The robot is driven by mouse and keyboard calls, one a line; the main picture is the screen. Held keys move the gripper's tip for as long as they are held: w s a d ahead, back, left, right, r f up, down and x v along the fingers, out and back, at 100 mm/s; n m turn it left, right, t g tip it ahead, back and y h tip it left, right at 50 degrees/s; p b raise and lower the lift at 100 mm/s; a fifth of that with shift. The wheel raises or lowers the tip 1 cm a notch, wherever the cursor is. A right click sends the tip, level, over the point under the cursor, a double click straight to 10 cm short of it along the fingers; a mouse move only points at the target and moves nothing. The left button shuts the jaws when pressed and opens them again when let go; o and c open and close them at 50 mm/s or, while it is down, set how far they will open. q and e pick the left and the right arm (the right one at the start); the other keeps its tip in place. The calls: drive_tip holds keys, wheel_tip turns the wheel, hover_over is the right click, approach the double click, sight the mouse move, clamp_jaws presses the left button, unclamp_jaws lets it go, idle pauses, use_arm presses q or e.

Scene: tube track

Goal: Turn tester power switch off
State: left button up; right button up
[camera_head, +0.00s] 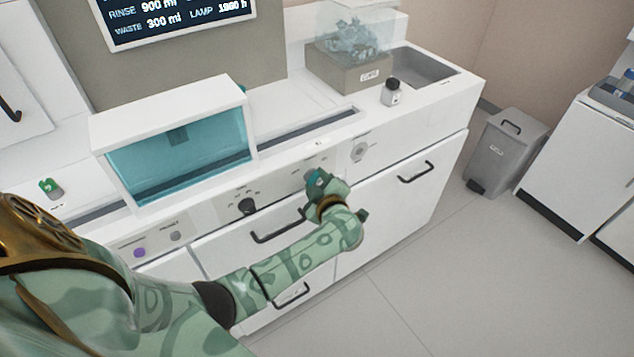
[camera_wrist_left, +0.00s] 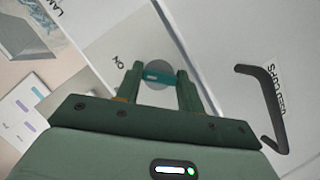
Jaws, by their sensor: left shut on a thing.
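The tester's power switch shows in the left wrist view as a teal bar knob (camera_wrist_left: 158,76) on a round grey disc, with an "ON" label (camera_wrist_left: 119,61) beside it. My left gripper (camera_wrist_left: 160,79) has one finger on each side of the knob and is shut on it. In the head view my left gripper (camera_head: 318,179) is at the front panel (camera_head: 282,184) of the white tester, and it hides most of the switch. My right gripper is in neither view.
A black knob (camera_head: 247,206) sits left on the panel and a round grey dial (camera_head: 360,149) sits right. Black drawer handles (camera_head: 280,228) stick out below. A teal-windowed box (camera_head: 180,158) stands on the counter. The floor in front is clear, with a grey bin (camera_head: 507,150) further right.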

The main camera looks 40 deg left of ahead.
use_arm(q)
drive_tip(key=shift+f, duration=0.1)
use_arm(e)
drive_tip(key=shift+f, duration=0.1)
use_arm(q)
drive_tip(key=n+t+y+b, duration=0.1)
drive_tip(key=n+b, duration=0.3)
drive_tip(key=n, duration=0.1)
drive_tip(key=n+t+y+b, duration=0.1)
drive_tip(key=n+y+b, duration=0.1)
drive_tip(key=n+b, duration=0.2)
drive_tip(key=n+t+y+b, duration=0.1)
drive_tip(key=n+b, duration=0.4)
drive_tip(key=n, duration=0.3)
drive_tip(key=shift+f+t+y, duration=0.4)
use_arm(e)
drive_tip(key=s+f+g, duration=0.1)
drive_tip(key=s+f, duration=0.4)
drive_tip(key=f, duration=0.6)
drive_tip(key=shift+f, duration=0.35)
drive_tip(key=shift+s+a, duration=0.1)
use_arm(q)
drive_tip(key=o, duration=1)
drive_tip(key=shift+r, duration=0.1)
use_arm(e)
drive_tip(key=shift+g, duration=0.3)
